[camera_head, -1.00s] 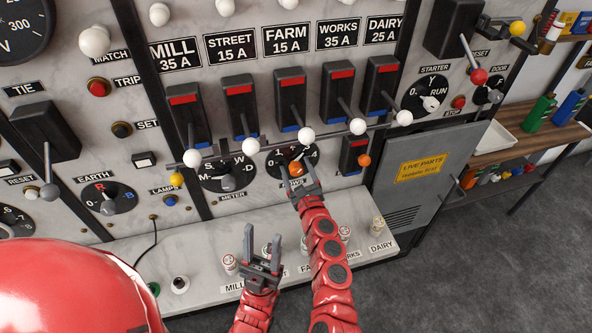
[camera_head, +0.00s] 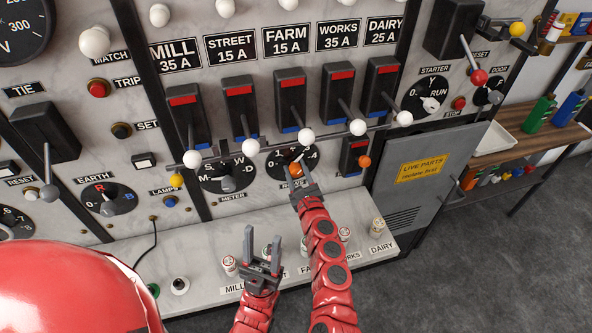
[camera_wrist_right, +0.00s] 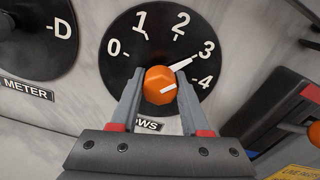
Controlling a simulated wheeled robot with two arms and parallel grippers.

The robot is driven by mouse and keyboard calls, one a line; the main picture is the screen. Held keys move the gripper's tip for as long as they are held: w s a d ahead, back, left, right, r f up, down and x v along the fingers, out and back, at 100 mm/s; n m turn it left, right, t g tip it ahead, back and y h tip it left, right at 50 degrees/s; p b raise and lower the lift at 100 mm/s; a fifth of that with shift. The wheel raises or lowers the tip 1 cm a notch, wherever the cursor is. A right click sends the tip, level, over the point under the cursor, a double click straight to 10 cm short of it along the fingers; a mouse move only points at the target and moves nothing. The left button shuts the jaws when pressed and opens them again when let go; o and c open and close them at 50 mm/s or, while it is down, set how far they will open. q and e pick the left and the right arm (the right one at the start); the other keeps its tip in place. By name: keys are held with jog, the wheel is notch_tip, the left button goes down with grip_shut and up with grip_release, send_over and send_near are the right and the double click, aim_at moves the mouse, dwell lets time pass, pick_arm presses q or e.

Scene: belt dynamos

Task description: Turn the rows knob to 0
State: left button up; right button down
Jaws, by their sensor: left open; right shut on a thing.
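The rows knob is an orange knob (camera_wrist_right: 160,86) on a round black dial (camera_wrist_right: 124,72) marked 0 to 4. In the right wrist view its white pointer lies toward the 3. The knob (camera_head: 296,170) also shows in the head view, below the FARM switch. My right gripper (camera_wrist_right: 160,92) is shut on the knob, one finger on each side. In the head view my right gripper (camera_head: 299,184) hides the lower part of the dial. My left gripper (camera_head: 263,248) is open and empty, lower and to the left, in front of the panel's ledge.
A meter dial (camera_head: 228,177) sits just left of the rows dial. Several white-balled switch levers hang close above. A small orange-tipped lever (camera_head: 364,161) is to the right. Labelled fuses (camera_head: 230,265) stand on the ledge (camera_head: 205,294) behind my left gripper.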

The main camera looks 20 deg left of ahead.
jog(key=n+b, duration=0.2)
jog(key=n, duration=0.3)
jog(key=shift+f+n+b, duration=0.1)
jog(key=shift+n+b, duration=0.25)
jog(key=shift+n, duration=0.05)
jog(key=n+b, duration=0.3)
jog(key=n, duration=0.3)
jog(key=n+b, duration=0.2)
jog(key=n, duration=0.2)
jog(key=shift+f, duration=0.1)
jog(key=n+b, duration=0.2)
jog(key=n, duration=0.1)
jog(key=shift+a+n, duration=0.1)
jog(key=shift+n, duration=0.2)
jog(key=n+b, duration=0.2)
jog(key=n, duration=0.2)
jog(key=shift+n+b, duration=0.3)
